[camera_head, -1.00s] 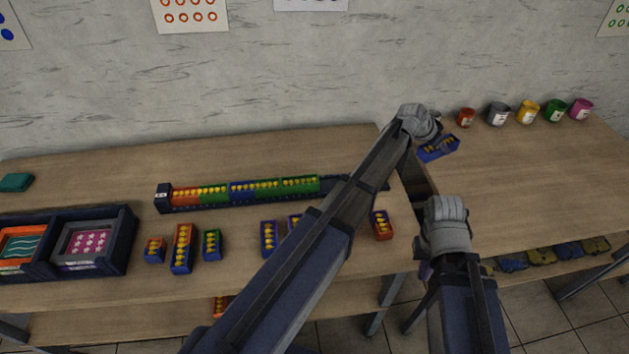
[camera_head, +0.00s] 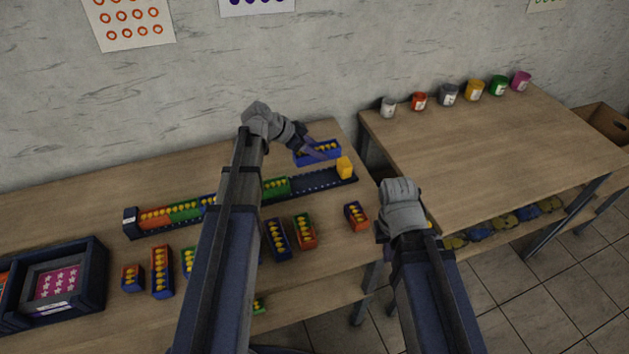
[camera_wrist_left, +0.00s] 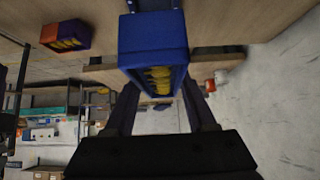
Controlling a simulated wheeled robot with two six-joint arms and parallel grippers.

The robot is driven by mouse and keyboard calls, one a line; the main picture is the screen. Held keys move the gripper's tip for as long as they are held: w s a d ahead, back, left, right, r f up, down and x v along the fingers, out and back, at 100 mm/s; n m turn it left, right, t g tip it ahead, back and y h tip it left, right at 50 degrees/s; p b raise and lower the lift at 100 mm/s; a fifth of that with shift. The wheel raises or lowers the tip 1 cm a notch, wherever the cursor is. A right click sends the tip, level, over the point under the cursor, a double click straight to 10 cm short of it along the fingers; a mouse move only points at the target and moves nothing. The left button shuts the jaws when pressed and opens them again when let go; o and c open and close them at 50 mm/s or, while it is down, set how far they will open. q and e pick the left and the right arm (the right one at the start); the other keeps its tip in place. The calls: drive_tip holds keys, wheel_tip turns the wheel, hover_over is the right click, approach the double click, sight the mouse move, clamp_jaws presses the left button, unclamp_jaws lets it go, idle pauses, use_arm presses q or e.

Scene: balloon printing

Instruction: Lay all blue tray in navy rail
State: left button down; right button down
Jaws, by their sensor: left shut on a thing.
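My left gripper (camera_head: 312,150) is shut on a blue tray (camera_head: 326,155) with yellow pieces in it, held above and behind the right part of the navy rail (camera_head: 318,182). In the left wrist view the blue tray (camera_wrist_left: 153,40) sits between the fingers. The rail holds red, green and blue trays; my left arm hides its middle. Its right stretch is empty up to a yellow block (camera_head: 344,167) at the end. A loose blue tray (camera_head: 277,240) stands in front of the rail. My right gripper (camera_head: 398,215) is over the gap between tables, its fingers hidden.
Several other small trays stand along the front of the table, including a red-and-green one (camera_head: 305,231) and a small one (camera_head: 356,216). A dark box with a star card (camera_head: 57,283) is at left. Paint pots (camera_head: 448,94) line the second table (camera_head: 500,150), otherwise clear.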

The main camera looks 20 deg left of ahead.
use_arm(q)
drive_tip(key=shift+s+a, duration=0.2)
drive_tip(key=shift+s, duration=0.1)
drive_tip(key=b, duration=1)
approach(325, 179)
drive_tip(key=x, duration=0.5)
drive_tip(key=shift+w, duration=0.1)
drive_tip(key=shift+r, duration=0.15)
